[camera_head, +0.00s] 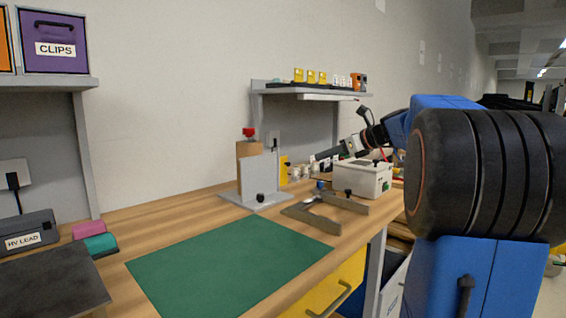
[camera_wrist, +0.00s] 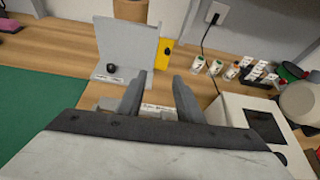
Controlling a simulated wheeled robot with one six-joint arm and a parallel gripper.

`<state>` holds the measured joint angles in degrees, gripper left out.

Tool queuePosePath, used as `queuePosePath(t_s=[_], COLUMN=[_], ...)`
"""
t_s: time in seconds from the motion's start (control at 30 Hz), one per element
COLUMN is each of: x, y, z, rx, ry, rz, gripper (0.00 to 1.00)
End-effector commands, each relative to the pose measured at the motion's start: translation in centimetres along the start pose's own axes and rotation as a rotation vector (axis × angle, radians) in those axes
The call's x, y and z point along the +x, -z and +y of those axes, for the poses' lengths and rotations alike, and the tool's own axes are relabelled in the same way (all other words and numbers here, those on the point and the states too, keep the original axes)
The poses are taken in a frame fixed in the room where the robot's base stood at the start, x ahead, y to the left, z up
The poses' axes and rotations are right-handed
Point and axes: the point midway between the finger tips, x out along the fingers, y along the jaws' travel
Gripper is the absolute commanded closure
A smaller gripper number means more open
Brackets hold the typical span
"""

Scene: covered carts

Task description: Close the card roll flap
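A brown roll (camera_head: 247,151) with a red knob on top stands behind a grey upright plate (camera_head: 260,172) on the bench. A grey piece with a black knob (camera_head: 261,198) lies low in front of the plate. I cannot tell for sure which grey part is the flap. The wrist view shows the roll (camera_wrist: 130,10), the upright plate (camera_wrist: 126,45) and the black knob (camera_wrist: 111,69) left of and beyond my fingers. My gripper (camera_wrist: 160,85) is open, its fingers apart. A pale labelled strip shows between them, apparently on the bench below.
A white box (camera_head: 362,180) stands right of the grey plate. A grey angled metal piece (camera_head: 325,212) lies in front of them. A yellow card and several small labelled bottles (camera_wrist: 215,67) stand behind. A green mat (camera_head: 230,265) covers clear bench at the front.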

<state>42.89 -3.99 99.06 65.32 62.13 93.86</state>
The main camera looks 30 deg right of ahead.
Motion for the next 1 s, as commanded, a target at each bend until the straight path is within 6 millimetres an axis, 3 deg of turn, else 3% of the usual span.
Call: queuePosePath(t_s=[0.1, 0.27, 1.0], x=[-0.3, 0.6, 13.2], y=[-0.5, -0.6, -0.9], z=[-1.7, -1.9, -1.9], rx=[0.059, 0.070, 0.067], ry=[0.014, 0.013, 0.012], rz=[-0.025, -0.030, -0.028], gripper=[0.67, 0.67, 0.67])
